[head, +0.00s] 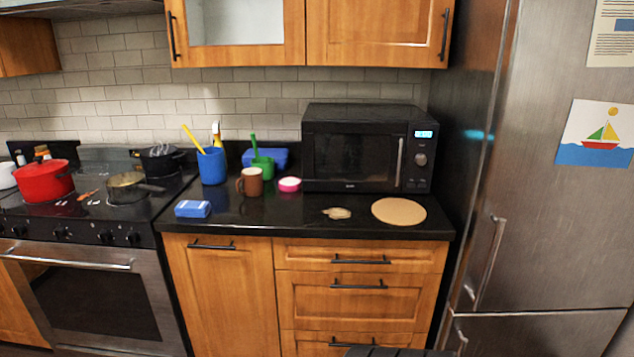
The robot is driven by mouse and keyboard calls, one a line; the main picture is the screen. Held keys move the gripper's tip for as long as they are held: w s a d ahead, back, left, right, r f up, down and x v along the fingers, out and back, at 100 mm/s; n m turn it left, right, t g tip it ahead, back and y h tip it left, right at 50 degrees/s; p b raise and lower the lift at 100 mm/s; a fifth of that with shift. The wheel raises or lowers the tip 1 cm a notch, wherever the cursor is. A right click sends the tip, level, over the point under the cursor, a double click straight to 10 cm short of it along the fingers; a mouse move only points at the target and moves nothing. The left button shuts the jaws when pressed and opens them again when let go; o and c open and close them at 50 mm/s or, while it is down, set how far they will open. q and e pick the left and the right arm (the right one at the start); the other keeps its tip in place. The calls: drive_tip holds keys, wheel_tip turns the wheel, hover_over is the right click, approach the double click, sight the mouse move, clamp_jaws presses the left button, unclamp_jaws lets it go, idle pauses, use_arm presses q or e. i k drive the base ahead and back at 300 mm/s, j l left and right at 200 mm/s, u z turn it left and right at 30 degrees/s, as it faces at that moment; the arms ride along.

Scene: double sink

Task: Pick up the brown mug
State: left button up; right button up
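The brown mug (251,182) stands upright on the black countertop (270,216), left of the microwave. Its handle points to the left. A green cup (263,166) stands close behind it, and a pink and white round item (290,184) sits to its right. Neither of my grippers can be seen in the head view. A dark ribbed shape at the bottom edge is cut off, and I cannot tell what it is.
A blue cup with utensils (212,166) stands left of the mug, and a blue sponge-like block (193,209) lies near the front edge. The microwave (366,148) is to the right. A round tan board (399,211) lies before it. The stove holds a red pot (44,182).

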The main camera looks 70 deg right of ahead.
sight(252, 177)
drive_tip(key=z, duration=1.8)
drive_tip(key=i, duration=0.15)
